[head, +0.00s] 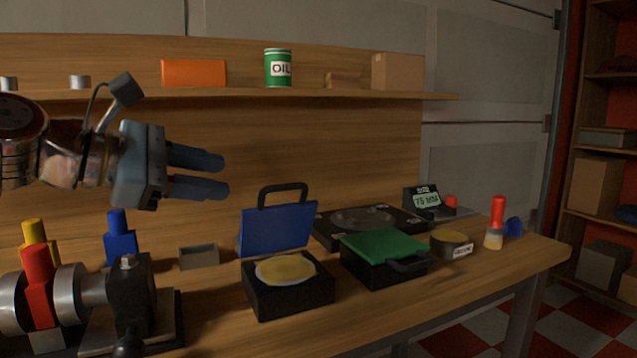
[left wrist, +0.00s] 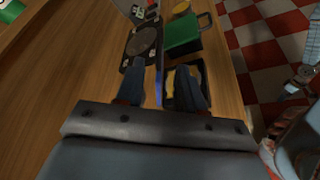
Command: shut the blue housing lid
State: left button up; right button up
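The blue housing lid (head: 277,231) stands raised, tilted slightly back, at the rear of its black housing (head: 290,299). A black handle (head: 283,187) rises from the lid's top edge. A round yellow disc (head: 285,269) shows in the uncovered housing. My left gripper (head: 222,175) is open and empty, in the air to the left of the lid and above it, apart from it. In the left wrist view the blue lid (left wrist: 158,88) appears nearly edge-on, in the gap between the two fingers (left wrist: 160,90), beyond them. My right gripper is not seen in the head view.
A closed green-lidded box (head: 383,246) stands just right of the blue one. A black plate with a round disc (head: 363,219) lies behind. A vise-like fixture (head: 130,300) with coloured pegs is at front left. A small grey tray (head: 199,257) sits left of the lid.

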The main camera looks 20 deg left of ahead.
aim_at(288, 190)
pick_arm(q)
jog(key=x, duration=1.3)
jog(key=shift+w+f+b, duration=0.2)
jog(key=shift+w+b, duration=0.15)
grip_shut()
